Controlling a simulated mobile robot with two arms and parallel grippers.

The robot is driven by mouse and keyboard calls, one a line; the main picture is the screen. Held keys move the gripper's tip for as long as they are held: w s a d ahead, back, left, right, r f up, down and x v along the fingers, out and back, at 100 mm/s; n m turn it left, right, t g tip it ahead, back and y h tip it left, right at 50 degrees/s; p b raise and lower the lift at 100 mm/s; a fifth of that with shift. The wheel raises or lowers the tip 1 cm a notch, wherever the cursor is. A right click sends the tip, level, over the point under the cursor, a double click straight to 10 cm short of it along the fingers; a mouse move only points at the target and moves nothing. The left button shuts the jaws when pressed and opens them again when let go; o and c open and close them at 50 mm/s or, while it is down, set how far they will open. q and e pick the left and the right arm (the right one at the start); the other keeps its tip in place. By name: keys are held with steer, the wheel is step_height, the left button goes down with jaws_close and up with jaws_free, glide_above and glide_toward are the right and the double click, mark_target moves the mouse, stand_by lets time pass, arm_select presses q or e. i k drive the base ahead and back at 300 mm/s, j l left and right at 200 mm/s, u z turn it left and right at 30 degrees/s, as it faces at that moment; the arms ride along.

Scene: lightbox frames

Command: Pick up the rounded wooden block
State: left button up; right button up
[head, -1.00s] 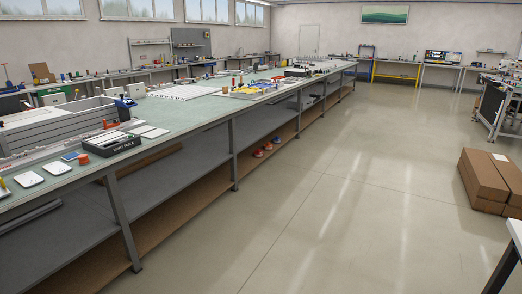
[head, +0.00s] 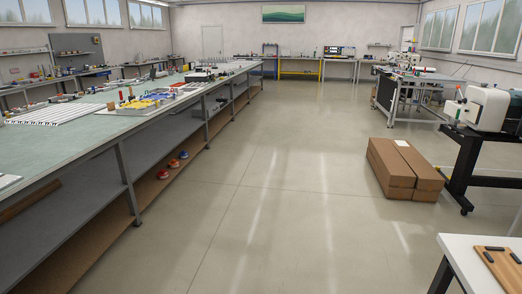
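I cannot make out a rounded wooden block in the head view. A wooden board (head: 500,266) with dark bars on it lies on a white table (head: 462,246) at the lower right, cut off by the picture edge. Small items, some yellow and red, lie on the long green-topped workbench (head: 60,150) at the left, too small to tell apart. Neither of my grippers is in view.
Brown cardboard boxes (head: 404,170) lie on the floor at the right. Red and blue round items (head: 174,163) sit on the bench's lower shelf. The middle floor (head: 270,190) is clear.

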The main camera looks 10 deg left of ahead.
mark_target(110, 105)
steer(key=i, duration=2.2)
steer(key=i+u, duration=0.25)
steer(key=i, duration=0.3)
steer(key=i+l+u, duration=0.1)
steer(key=i+u, duration=0.15)
steer(key=i, duration=0.3)
steer(key=i+l+u, duration=0.25)
steer(key=i, duration=0.25)
steer(key=i+l+u, duration=0.25)
steer(key=i, duration=0.25)
steer(key=i+l+u, duration=0.1)
steer(key=i+u, duration=0.2)
steer(key=u, duration=0.15)
steer(key=i+l+u, duration=0.25)
steer(key=u, duration=0.15)
steer(key=i+l+u, duration=0.3)
steer(key=u, duration=0.15)
steer(key=i+l+u, duration=0.2)
steer(key=l+u, duration=0.2)
steer(key=i+l+u, duration=0.15)
steer(key=l+u, duration=0.7)
steer(key=i+l, duration=0.05)
